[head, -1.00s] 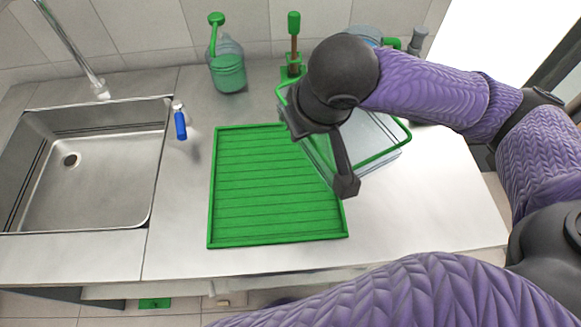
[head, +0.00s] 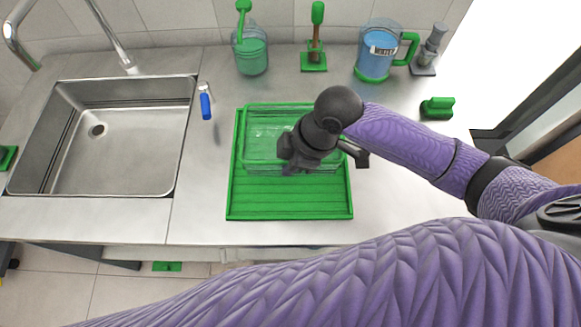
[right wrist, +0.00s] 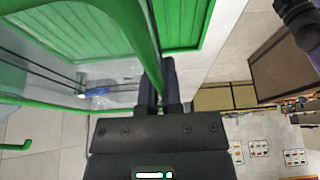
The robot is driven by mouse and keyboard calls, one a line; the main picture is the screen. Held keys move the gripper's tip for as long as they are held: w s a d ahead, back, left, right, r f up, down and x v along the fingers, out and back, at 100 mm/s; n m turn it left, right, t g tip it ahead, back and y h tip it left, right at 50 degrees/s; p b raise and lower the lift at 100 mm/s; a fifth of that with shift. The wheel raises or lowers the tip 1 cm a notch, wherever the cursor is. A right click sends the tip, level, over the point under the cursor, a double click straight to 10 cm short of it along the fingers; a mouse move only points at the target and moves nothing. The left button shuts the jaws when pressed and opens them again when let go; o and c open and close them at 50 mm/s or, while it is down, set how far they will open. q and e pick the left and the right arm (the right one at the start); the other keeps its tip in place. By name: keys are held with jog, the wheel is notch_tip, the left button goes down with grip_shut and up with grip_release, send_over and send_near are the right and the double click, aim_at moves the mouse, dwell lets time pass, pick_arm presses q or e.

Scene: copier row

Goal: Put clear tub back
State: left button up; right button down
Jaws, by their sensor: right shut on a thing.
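The clear tub (head: 262,122) with a thin green rim is over the far part of the ribbed green tray (head: 290,205) in the head view. I cannot tell whether its base touches the tray. My right gripper (head: 292,167) is at the tub's near right side, shut on its rim; the arm hides part of the tub. In the right wrist view, the green rim (right wrist: 148,40) runs to the closed fingers (right wrist: 160,88), and the green tray (right wrist: 180,22) shows beyond. My left gripper is not in view.
The steel sink (head: 105,140) is at the left, with a blue-handled item (head: 206,106) beside it. Along the back stand a green-topped bottle (head: 251,55), a brush in a green stand (head: 315,60) and a blue jug (head: 375,55).

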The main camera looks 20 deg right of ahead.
aim_at(290, 177)
notch_tip(290, 177, down, 5)
jog(key=shift+r+b, duration=0.1)
jog(key=shift+b, duration=0.55)
jog(key=c, duration=0.8)
grip_release()
